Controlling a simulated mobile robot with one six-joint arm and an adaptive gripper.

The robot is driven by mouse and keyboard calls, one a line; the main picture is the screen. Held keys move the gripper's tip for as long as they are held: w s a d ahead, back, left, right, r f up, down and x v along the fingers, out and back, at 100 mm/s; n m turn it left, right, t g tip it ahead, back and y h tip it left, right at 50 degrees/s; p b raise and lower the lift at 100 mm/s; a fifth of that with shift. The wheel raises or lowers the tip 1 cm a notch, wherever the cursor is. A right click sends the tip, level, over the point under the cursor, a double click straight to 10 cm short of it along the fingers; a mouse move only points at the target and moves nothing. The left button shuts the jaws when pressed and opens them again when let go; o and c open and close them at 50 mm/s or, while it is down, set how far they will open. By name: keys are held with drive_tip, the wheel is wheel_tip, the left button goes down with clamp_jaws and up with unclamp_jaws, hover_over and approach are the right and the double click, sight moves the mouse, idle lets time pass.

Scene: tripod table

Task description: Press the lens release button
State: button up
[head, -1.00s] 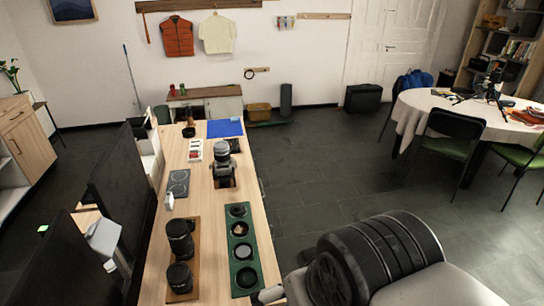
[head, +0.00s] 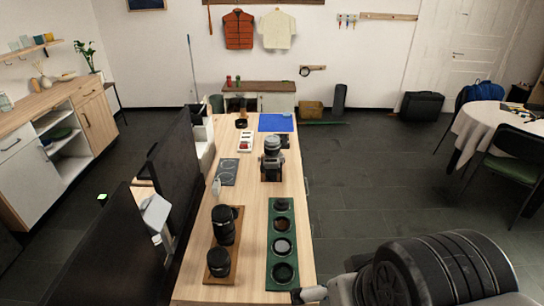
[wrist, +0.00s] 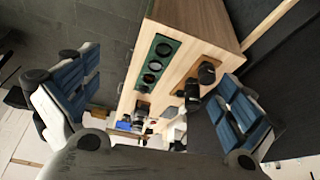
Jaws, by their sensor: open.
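A camera (head: 272,162) with a large lens pointing up stands on a small brown base on the long wooden table (head: 252,205). It is small in the wrist view (wrist: 142,106), below the middle. The lens release button is too small to make out. My gripper (wrist: 155,78) shows in the wrist view with its two blue-grey padded fingers wide apart and nothing between them. It is well away from the camera.
Two black lenses (head: 224,226) stand on a brown board. A green tray (head: 270,261) holds several round lens parts. Dark monitors (head: 174,180) line the table's left side. A blue mat (head: 277,122) lies at the far end. The floor right of the table is open.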

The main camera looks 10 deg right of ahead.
idle(0.4)
clamp_jaws()
idle(1.3)
idle(1.1)
